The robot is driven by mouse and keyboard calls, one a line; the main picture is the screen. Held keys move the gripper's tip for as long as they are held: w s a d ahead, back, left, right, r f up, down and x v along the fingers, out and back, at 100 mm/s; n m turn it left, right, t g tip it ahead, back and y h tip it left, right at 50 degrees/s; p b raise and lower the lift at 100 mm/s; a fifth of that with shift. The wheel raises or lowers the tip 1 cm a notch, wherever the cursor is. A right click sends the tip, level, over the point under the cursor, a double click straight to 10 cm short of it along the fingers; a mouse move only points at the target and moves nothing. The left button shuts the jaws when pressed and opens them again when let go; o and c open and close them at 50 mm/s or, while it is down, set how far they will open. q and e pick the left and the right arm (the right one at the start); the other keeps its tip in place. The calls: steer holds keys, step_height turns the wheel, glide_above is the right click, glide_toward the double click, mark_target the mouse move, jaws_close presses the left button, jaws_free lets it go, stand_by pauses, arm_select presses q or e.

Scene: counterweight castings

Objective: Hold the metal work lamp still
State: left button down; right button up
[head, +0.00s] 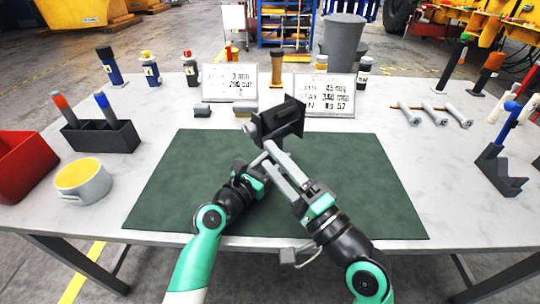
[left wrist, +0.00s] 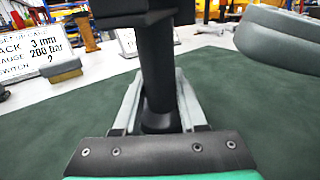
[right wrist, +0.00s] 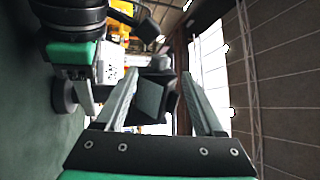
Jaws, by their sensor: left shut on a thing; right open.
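The work lamp (head: 278,122) is dark, with a boxy head and a grey round part on its left side. It stands over the green mat. My left gripper (head: 262,168) is shut on the lamp's dark upright stem, which shows between its fingers in the left wrist view (left wrist: 158,65). My right gripper (head: 275,152) is open, its fingers pointing up at the lamp head. In the right wrist view the lamp head (right wrist: 155,98) appears between the spread fingers; contact cannot be told. The lamp's lower part is hidden by my arms.
The green mat (head: 180,190) is otherwise bare. Two printed cards (head: 325,97) stand behind it. A dark holder (head: 100,137), a yellow-and-grey cup (head: 82,180) and a red bin (head: 22,165) are left. Grey-headed tools (head: 432,112) and a dark stand (head: 498,172) are right.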

mark_target(244, 130)
step_height(244, 130, up, 5)
steer(key=g+h, duration=0.4)
steer(key=x, duration=1.2)
steer(key=shift+s+f, duration=0.1)
steer(key=shift+f, duration=0.2)
steer(key=shift+c, duration=0.2)
jaws_close()
